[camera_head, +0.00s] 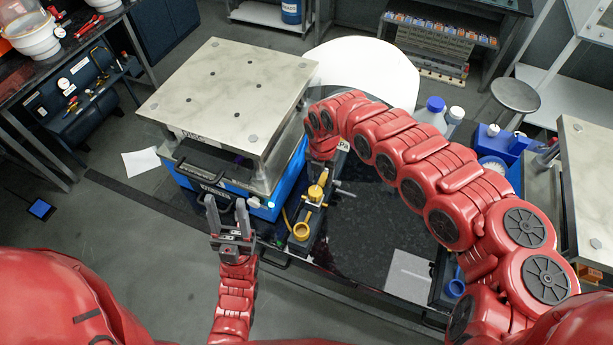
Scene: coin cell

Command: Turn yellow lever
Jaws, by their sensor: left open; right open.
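A yellow fitting, which looks like the yellow lever (316,193), sits on a narrow black device at the left end of the dark table. A yellow ring-shaped part (301,231) is at the device's near end. My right gripper (319,173) hangs from the arched red arm directly above or at the lever. Its fingers are small and mostly hidden by the wrist, and I cannot tell whether they touch the lever. My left gripper (227,206) is open and empty, pointing away from me, in front of the blue machine and left of the device.
A blue machine (285,181) with a pale stone-like top plate (230,85) stands left of the device. A grey metal rod (344,188) projects right of the lever.

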